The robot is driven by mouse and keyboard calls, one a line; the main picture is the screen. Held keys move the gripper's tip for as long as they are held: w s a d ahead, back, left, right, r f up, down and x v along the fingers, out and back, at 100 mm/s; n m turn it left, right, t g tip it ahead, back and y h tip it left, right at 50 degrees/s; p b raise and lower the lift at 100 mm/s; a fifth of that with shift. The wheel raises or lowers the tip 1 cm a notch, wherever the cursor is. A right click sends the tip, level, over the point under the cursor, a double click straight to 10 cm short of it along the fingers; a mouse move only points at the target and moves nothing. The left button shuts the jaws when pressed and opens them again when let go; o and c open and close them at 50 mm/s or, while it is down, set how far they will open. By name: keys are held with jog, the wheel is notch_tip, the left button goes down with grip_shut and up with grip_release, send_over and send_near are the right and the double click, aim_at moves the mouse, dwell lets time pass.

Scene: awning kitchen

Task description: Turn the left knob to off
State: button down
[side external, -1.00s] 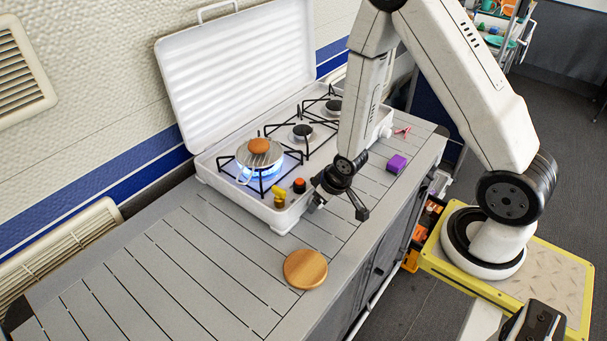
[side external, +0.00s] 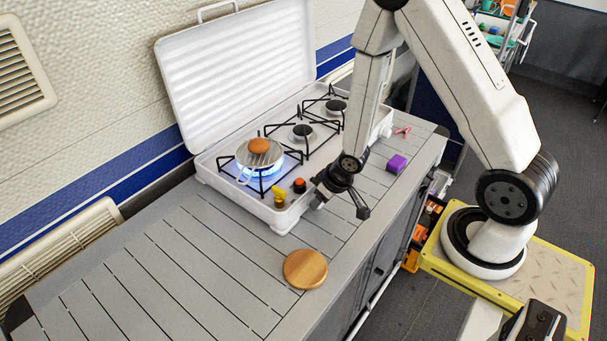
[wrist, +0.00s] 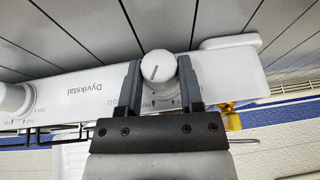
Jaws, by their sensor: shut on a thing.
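The white stove (side external: 230,185) stands open on the counter, with a blue flame (side external: 270,170) lit under its left burner. In the wrist view, a round white knob (wrist: 158,66) on the stove's front panel sits between the two fingers of my gripper (wrist: 160,82). The fingers are shut on it. It is the knob nearest the stove's left end, and its dark pointer line is nearly upright in the picture, slightly tilted. In the side view, my gripper (side external: 317,199) is at the stove's front left and hides the knob. Another knob (wrist: 12,98) shows at the wrist view's left edge.
A rack with a round brown item (side external: 258,146) sits over the flame. Small yellow (side external: 279,197) and orange-topped (side external: 299,185) items stand at the stove's front left. A round wooden board (side external: 305,269) and a purple block (side external: 397,164) lie on the counter. The left counter is clear.

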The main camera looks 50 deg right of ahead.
jog(key=shift+d+f+m+y, duration=0.1)
jog(key=shift+d+m+y, duration=0.1)
jog(key=shift+y, duration=0.7)
jog(key=shift+d+m+y, duration=0.1)
jog(key=shift+m+y, duration=0.1)
jog(key=shift+y, duration=1.3)
jog(key=shift+d+f+m+y, duration=0.15)
jog(key=shift+m+y, duration=0.45)
jog(key=shift+y, duration=1.4)
jog(key=shift+c, duration=1.2)
grip_release()
jog(key=shift+v, duration=3.9)
jog(key=shift+s, duration=0.1)
